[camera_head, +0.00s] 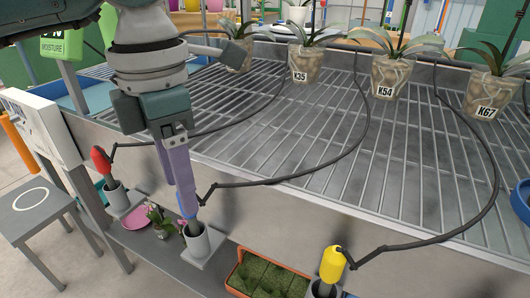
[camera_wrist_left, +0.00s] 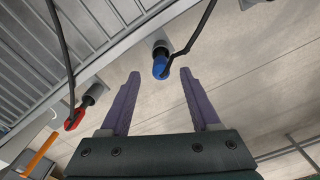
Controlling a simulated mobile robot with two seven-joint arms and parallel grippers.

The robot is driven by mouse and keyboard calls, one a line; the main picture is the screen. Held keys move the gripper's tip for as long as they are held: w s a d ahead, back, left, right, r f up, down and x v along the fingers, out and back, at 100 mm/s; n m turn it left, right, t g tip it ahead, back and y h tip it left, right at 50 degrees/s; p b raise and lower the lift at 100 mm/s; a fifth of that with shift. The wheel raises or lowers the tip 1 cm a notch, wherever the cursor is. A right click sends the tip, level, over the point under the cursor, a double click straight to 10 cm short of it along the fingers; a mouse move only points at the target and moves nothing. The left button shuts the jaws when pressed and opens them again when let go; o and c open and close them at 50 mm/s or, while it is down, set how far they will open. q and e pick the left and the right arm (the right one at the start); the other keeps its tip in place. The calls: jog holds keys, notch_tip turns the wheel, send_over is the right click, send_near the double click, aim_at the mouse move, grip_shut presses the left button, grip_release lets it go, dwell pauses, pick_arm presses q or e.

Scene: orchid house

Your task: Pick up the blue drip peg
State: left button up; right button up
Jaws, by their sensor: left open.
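The blue drip peg (camera_head: 188,211) stands in a grey cup-like holder (camera_head: 197,243) on the ledge in front of the slatted bench. In the head view my left gripper (camera_head: 184,200) reaches down over it, and its purple fingers hide most of the peg. In the left wrist view the blue peg (camera_wrist_left: 160,68) shows between and slightly beyond the tips of the two spread fingers (camera_wrist_left: 160,76), with clear space on both sides. A black drip tube joins it. My left gripper is open and empty. My right gripper is in neither view.
A red peg (camera_head: 101,161) stands in a holder to the left, a yellow peg (camera_head: 332,264) to the right. An orange planter (camera_head: 238,283), a pink saucer (camera_head: 137,217) and a small plant (camera_head: 160,222) are close by. Black tubes loop across the slatted bench (camera_head: 290,125).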

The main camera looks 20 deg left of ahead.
aim_at(192, 221)
pick_arm(q)
notch_tip(192, 221, down, 6)
jog(key=shift+w+d+r+b, duration=0.1)
jog(key=shift+d+b, duration=0.05)
jog(key=shift+b, duration=0.3)
grip_shut()
dwell(0.4)
